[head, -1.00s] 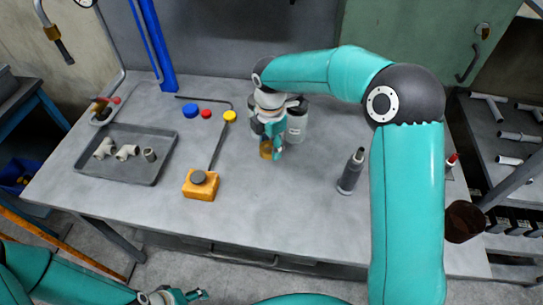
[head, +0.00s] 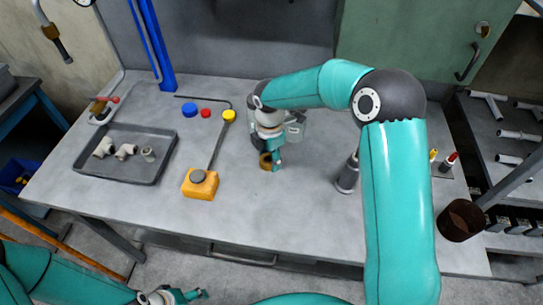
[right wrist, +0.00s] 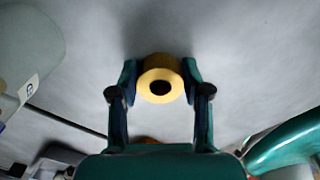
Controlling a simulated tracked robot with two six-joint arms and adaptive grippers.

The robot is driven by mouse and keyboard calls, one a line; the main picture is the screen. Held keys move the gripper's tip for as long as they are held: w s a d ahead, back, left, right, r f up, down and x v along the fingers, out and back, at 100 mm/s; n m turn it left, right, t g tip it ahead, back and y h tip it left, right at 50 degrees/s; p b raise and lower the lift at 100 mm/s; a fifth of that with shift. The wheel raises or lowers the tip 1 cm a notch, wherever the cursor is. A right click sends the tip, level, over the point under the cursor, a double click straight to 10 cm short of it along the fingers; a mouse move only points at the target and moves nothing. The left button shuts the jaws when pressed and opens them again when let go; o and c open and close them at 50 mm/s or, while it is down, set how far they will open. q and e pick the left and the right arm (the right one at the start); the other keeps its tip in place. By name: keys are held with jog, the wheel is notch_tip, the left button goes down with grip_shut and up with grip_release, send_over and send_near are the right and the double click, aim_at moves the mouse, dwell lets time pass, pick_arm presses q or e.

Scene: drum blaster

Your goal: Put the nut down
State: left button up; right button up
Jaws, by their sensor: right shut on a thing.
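The nut (right wrist: 160,80) is a yellow brass ring with a dark hole. In the right wrist view it sits between both fingertips of my right gripper (right wrist: 160,84), which is shut on it. In the head view the right gripper (head: 270,158) points down over the middle of the grey table, with the brass nut (head: 265,162) at its tips, at or just above the surface. I cannot tell whether the nut touches the table. My left gripper (head: 185,296) is at the bottom edge, off the table's front; its jaws are too small to judge.
An orange block (head: 200,184) with a rod lies to the left, beside a tray (head: 126,170) of pipe fittings. A dark grey tube (head: 347,175) stands to the right. The table front (head: 270,220) is clear.

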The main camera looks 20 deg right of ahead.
jog(key=o, duration=1.3)
notch_tip(320, 180, up, 13)
jog(key=shift+f, duration=0.15)
